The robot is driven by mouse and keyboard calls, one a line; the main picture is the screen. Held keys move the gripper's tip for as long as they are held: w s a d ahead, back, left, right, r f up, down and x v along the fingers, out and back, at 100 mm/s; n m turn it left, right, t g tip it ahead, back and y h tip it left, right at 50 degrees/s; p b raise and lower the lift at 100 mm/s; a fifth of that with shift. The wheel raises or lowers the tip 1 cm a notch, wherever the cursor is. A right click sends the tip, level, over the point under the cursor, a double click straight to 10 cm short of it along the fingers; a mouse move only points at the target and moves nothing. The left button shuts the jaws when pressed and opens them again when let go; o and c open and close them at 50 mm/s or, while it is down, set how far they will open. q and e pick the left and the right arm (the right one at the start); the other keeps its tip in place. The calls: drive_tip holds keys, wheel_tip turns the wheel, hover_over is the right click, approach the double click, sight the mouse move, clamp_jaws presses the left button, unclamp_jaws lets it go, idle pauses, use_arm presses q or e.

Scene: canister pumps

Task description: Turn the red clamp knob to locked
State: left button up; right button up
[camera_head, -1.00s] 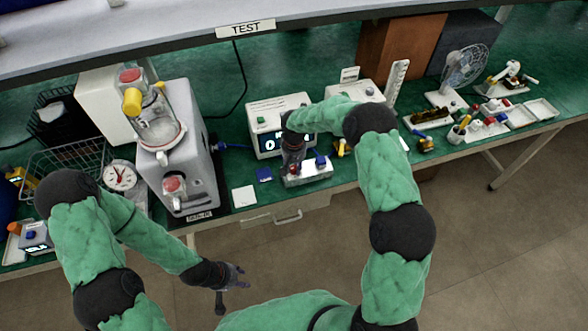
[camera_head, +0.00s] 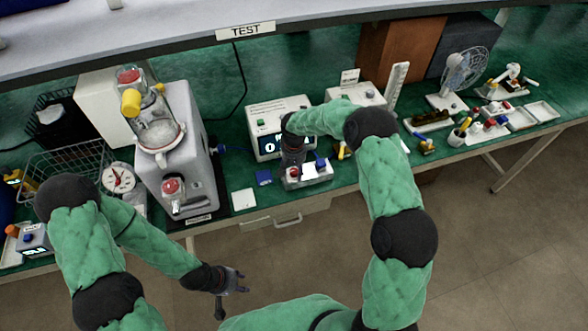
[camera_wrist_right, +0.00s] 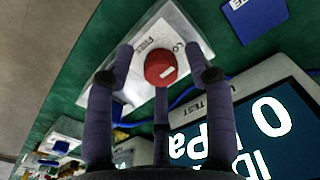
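The red clamp knob (camera_wrist_right: 160,67) sits on a white plate (camera_wrist_right: 178,20) lettered "FREE" and "LO…", partly hidden. A white mark on the knob faces the lower right of the wrist view. My right gripper (camera_wrist_right: 160,62) has its three fingers spread around the knob; a gap shows beside it, and I cannot tell whether any finger touches. In the head view the right gripper (camera_head: 292,157) is over the clamp fixture (camera_head: 318,174), with a bit of the red knob (camera_head: 294,173) showing below. My left gripper (camera_head: 236,284) is open and empty, in front of the bench.
A display box (camera_head: 268,118) stands just behind the fixture. A blue knob (camera_head: 321,163) is on the fixture's right. A grey pump machine (camera_head: 205,150) stands to the left. A white card (camera_head: 243,198) and a blue square (camera_head: 264,177) lie between them.

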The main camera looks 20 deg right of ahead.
sight(294, 171)
drive_tip(key=shift+r, duration=0.1)
wheel_tip(294, 171, up, 12)
idle(0.6)
idle(0.5)
